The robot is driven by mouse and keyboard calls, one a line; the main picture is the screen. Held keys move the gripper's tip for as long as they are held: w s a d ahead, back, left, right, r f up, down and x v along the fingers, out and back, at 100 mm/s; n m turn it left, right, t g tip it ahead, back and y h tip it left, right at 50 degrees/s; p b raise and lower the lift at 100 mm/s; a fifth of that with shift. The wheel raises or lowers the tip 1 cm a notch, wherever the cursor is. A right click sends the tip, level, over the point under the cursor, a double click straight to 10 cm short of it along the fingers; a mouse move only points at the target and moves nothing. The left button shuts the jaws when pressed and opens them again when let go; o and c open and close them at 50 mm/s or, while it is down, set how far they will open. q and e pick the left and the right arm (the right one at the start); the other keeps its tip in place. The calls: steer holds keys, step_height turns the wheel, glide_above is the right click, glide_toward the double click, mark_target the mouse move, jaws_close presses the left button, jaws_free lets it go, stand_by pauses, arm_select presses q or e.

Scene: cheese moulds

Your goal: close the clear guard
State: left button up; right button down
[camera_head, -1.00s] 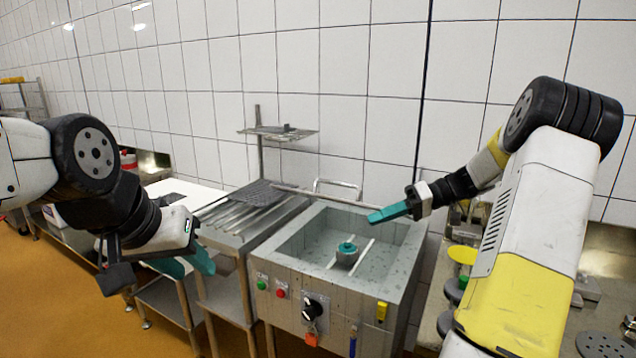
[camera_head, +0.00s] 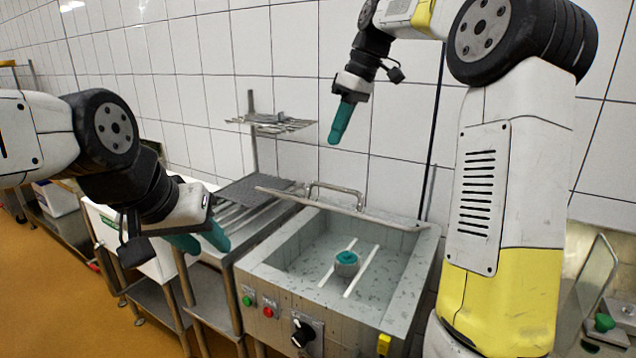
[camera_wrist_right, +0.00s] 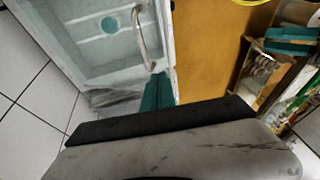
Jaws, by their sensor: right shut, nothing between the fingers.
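The clear guard stands open at the back of the grey machine. Its top edge (camera_head: 385,221) shows as a thin bar with a metal handle (camera_head: 335,187); its clear sheet is hard to make out. The handle also shows in the right wrist view (camera_wrist_right: 146,40), just beyond my fingers. My right gripper (camera_head: 336,139) is shut and empty, pointing down, above and behind the handle and apart from it. Its fingers also show in the right wrist view (camera_wrist_right: 158,92). My left gripper (camera_head: 208,248) is open and empty, left of the machine.
The machine's open basin (camera_head: 400,262) holds a round teal-topped part (camera_head: 346,262) between two white rails. Its front has a green button (camera_head: 247,301), a red button (camera_head: 268,312) and a black knob (camera_head: 302,333). A ribbed metal table (camera_head: 226,222) adjoins on the left. A tiled wall is behind.

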steer(key=x, duration=0.8)
steer(key=s+x, duration=0.1)
steer(key=x, duration=0.3)
steer(key=shift+f, duration=0.15)
steer(key=shift+s+a+f, duration=0.15)
steer(key=shift+s+f, duration=0.15)
steer(key=shift+f, duration=0.3)
steer(key=shift+s+a+f, duration=0.15)
steer(key=shift+s+f, duration=0.05)
steer(key=shift+f, duration=0.15)
steer(key=s+a+f, duration=0.1)
steer(key=f, duration=0.4)
steer(key=s+a+f+t+h, duration=0.1)
steer(key=s+f, duration=0.1)
steer(key=f, duration=0.3)
steer(key=s+a+f+t, duration=0.1)
steer(key=s+f, duration=0.1)
steer(key=f, duration=0.3)
steer(key=shift+a+h, duration=0.2)
steer(key=shift+h, duration=0.1)
steer(key=shift+t, duration=0.3)
